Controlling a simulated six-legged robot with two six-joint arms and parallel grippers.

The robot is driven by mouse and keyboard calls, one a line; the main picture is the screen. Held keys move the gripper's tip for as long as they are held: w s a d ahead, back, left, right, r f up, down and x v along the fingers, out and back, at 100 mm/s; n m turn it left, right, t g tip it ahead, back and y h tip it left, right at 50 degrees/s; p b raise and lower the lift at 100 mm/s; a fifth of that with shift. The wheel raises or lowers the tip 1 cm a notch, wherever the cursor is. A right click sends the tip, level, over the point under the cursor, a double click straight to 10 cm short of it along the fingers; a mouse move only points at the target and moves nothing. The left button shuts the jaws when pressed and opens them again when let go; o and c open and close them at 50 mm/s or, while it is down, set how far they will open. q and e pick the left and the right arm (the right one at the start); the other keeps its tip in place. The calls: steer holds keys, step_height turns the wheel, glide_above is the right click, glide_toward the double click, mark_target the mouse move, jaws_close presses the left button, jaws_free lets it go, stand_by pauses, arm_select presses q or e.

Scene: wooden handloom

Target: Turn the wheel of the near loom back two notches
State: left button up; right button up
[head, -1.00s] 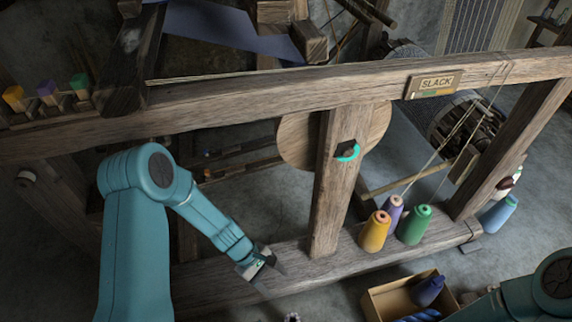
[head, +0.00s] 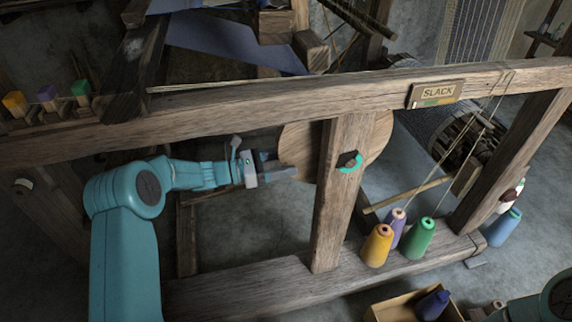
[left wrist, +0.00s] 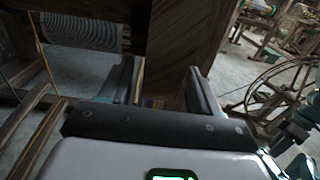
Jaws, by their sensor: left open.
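The wheel (head: 300,138) is a round wooden disc behind the upright post (head: 336,215) of the near loom; the post hides its middle. A dark knob with a teal arc (head: 349,162) is on the post. My left gripper (head: 284,171) is open, with its fingertips by the wheel's lower left edge; I cannot tell whether they touch it. In the left wrist view a wooden surface (left wrist: 183,50) stands ahead between the two fingers. My right gripper is out of view; only part of that arm shows at the lower right.
A beam with a SLACK sign (head: 436,93) crosses above the wheel. Yellow (head: 376,246), purple and green thread cones stand on the lower rail, right of the post. A box (head: 388,312) with a dark blue cone is in front of the rail.

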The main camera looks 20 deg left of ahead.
arm_select(q)
steer(key=shift+w+d, duration=0.25)
steer(key=shift+d, duration=0.15)
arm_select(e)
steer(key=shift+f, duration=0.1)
